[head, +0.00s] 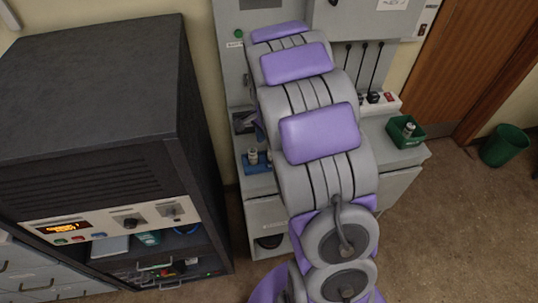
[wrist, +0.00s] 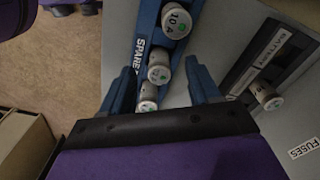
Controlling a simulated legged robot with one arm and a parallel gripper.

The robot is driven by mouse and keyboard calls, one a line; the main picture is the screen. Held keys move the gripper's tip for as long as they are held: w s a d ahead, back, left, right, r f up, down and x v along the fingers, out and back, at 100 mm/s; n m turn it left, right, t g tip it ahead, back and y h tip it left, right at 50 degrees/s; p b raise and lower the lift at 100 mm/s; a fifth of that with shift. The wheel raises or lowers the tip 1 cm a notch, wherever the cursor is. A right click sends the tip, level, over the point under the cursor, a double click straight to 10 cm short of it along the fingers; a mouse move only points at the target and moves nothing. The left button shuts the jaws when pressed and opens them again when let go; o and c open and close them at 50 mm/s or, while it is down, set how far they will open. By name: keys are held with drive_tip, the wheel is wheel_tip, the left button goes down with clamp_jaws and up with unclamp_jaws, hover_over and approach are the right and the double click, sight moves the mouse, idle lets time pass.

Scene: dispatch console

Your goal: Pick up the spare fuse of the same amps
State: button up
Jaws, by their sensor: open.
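In the wrist view a blue rack marked SPARE (wrist: 146,28) holds a row of pale cylindrical fuses. The top fuse (wrist: 174,22) reads 10 A. The middle fuse (wrist: 159,69) and the lowest fuse (wrist: 148,105) have green marks; their ratings are too small to read. My gripper (wrist: 158,70) is open, its blue fingers on either side of the row's lower part, with nothing held. Whether the fingers touch a fuse cannot be told. Another fuse (wrist: 268,97) sits at right beside a label that seems to read BATTERY. The blue rack (head: 257,168) also shows in the head view.
A FUSES label (wrist: 305,146) is on the grey surface. In the head view a green tray (head: 401,138) holds a small cylinder. A dark equipment cabinet (head: 95,85) stands left, and a green bin (head: 505,146) at right. My arm hides much of the console.

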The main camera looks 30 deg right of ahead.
drive_tip(key=f, duration=0.1)
drive_tip(key=d+f+b, duration=0.1)
drive_tip(key=f, duration=0.1)
drive_tip(key=d+f, duration=0.1)
drive_tip(key=f, duration=0.1)
drive_tip(key=shift+d, duration=0.2)
drive_tip(key=shift+a+r, duration=0.2)
drive_tip(key=shift+a, duration=0.25)
drive_tip(key=shift+c, duration=0.2)
drive_tip(key=shift+a, duration=0.4)
drive_tip(key=c, duration=0.3)
drive_tip(key=shift+c, duration=0.7)
drive_tip(key=shift+d, duration=0.5)
drive_tip(key=c, duration=0.5)
drive_tip(key=shift+c, duration=0.7)
